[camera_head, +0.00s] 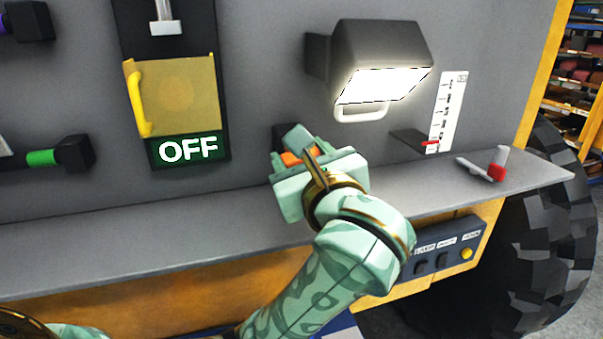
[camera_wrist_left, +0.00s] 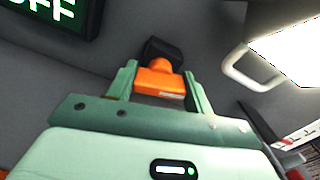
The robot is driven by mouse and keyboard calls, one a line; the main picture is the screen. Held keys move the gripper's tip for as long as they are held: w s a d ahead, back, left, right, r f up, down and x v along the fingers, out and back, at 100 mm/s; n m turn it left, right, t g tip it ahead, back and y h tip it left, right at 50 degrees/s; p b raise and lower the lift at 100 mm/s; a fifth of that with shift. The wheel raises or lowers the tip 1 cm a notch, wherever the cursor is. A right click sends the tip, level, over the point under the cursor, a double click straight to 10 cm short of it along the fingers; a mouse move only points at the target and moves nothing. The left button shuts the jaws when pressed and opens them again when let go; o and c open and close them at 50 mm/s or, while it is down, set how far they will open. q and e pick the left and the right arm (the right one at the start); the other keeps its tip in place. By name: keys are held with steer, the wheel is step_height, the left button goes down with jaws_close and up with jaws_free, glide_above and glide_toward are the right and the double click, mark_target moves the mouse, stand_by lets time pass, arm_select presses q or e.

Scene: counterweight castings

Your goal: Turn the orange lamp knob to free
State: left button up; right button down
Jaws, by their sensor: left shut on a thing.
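The orange knob (camera_wrist_left: 160,83) sits on a dark mount on the grey panel, below and left of the lit lamp (camera_head: 378,62). In the head view only a bit of the orange knob (camera_head: 292,157) shows behind my gripper. My left gripper (camera_head: 297,146) is at the panel, shut on the knob. In the left wrist view the fingers of my left gripper (camera_wrist_left: 160,88) stand on either side of it. No free or locked marking is readable at the knob. My right gripper is not in view.
A yellow-handled cover (camera_head: 178,97) sits above a green OFF sign (camera_head: 188,149). The lamp's white handle (camera_head: 361,113) hangs above my gripper. A white scale (camera_head: 447,110) and a red-tipped lever (camera_head: 496,170) are at right. A grey ledge (camera_head: 130,243) runs below.

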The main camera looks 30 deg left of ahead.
arm_select(q)
steer(key=n+b, duration=0.3)
steer(key=b, duration=0.1)
steer(key=n+b, duration=0.4)
steer(key=b, duration=0.1)
steer(key=n+b, duration=0.3)
steer(key=b, duration=0.2)
steer(key=shift+f+n, duration=0.3)
steer(key=shift+n, duration=0.1)
steer(key=shift+r+n+b, duration=0.2)
steer(key=shift+n+b, duration=1.3)
steer(key=shift+n, duration=0.1)
steer(key=o, duration=1)
